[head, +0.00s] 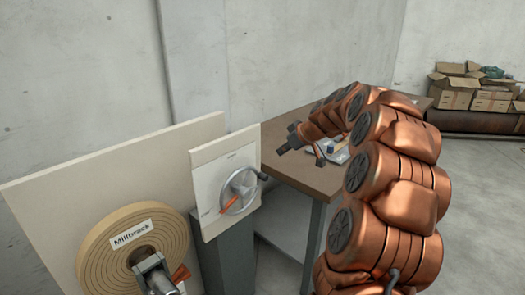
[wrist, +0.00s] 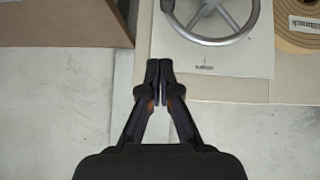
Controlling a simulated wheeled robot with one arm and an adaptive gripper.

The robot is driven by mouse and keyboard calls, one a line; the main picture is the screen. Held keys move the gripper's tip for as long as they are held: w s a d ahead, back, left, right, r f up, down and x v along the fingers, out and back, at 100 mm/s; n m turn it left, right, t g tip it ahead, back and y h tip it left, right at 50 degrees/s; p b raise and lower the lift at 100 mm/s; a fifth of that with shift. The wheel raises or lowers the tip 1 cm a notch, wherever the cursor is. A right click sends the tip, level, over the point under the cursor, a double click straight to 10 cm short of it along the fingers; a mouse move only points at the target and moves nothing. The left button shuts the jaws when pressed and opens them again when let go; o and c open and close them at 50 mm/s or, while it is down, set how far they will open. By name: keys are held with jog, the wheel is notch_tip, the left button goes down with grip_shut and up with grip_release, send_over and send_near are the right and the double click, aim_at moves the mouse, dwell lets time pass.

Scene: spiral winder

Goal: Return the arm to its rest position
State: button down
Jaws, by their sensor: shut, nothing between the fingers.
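My arm arches up from the lower right in the head view, with copper-coloured links. My gripper (head: 283,149) is near the front left edge of the table top, to the right of the handwheel panel. In the wrist view my gripper (wrist: 160,68) is shut with its fingertips together and nothing between them. The handwheel (head: 239,191) is mounted on a pale upright panel (head: 205,165), with an orange pointer at its lower left. In the wrist view the handwheel (wrist: 211,38) is beyond the fingertips and apart from them.
A brown table (head: 302,178) with small items on it stands behind my gripper. Cardboard boxes (head: 455,95) stand at the back right. Open floor lies at the right.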

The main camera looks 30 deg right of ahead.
jog(key=s+a+g+y+p, duration=0.1)
jog(key=s+a+g, duration=0.1)
jog(key=s+a, duration=0.5)
jog(key=s+a+g+p, duration=0.1)
jog(key=s+a+g, duration=0.15)
jog(key=a, duration=0.85)
jog(key=s+a+g+y+p, duration=0.1)
jog(key=s+a, duration=0.4)
jog(key=a, duration=0.4)
jog(key=s+a+f+m+g+h+p, duration=0.1)
jog(key=s+a+g, duration=0.1)
jog(key=s, duration=1.1)
jog(key=s+a+f+m+g+h+p, duration=0.1)
jog(key=s+a+f+m+g+h, duration=0.1)
jog(key=s, duration=1.1)
jog(key=shift+s+a+f+g+p, duration=0.2)
jog(key=shift+a+f+g+p, duration=0.15)
jog(key=shift+a+g, duration=0.25)
